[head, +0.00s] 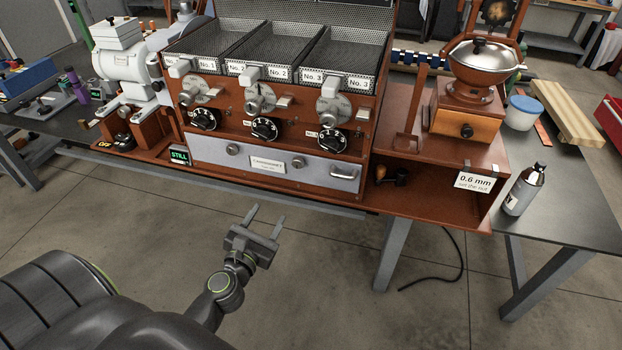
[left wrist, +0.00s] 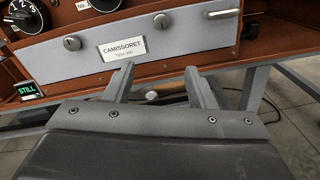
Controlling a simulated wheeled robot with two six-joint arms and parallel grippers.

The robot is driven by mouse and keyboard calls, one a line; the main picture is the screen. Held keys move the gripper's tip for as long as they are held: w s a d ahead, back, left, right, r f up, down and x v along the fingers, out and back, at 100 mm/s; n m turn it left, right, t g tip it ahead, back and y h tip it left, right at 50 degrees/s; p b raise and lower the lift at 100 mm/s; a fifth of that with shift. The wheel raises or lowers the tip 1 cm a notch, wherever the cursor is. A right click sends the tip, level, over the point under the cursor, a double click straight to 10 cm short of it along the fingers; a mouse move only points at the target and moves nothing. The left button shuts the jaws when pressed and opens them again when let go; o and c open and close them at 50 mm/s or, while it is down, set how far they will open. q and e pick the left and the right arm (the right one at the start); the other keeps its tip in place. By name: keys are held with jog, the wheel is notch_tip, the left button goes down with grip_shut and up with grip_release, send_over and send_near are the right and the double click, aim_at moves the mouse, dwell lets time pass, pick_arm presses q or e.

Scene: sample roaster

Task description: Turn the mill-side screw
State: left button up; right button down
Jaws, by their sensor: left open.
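The pale grey front panel (head: 215,157) of the roaster carries two round metal screws, one on each side of the CAMISSORET nameplate (head: 268,164). The mill-side screw (head: 298,162) is the right one, towards the hand mill (head: 467,110). It also shows in the left wrist view (left wrist: 161,21), above the gap between my fingers. The other screw (head: 232,149) is left of the plate. My left gripper (head: 268,208) is open and empty, in front of and below the panel, touching nothing. Its two fingers (left wrist: 159,68) point towards the panel. My right gripper is not in view.
A bar handle (head: 344,174) sits right of the mill-side screw. Black dials (head: 264,129) and levers are above the panel. A green STILL display (head: 179,155) is at the left, a bottle (head: 524,188) at the right. Free floor lies before the bench.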

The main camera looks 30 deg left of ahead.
pick_arm(q)
jog(key=r+n, duration=0.1)
send_near(297, 164)
jog(key=w, duration=0.2)
jog(key=w+a, duration=0.1)
jog(key=w, duration=0.3)
jog(key=shift+w+a+f, duration=0.2)
jog(key=shift+w+f, duration=0.15)
jog(key=shift+w, duration=0.05)
jog(key=shift+w+a, duration=0.15)
jog(key=shift+w, duration=0.65)
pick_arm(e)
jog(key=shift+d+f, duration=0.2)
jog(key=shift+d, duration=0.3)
pick_arm(q)
jog(key=c, duration=1)
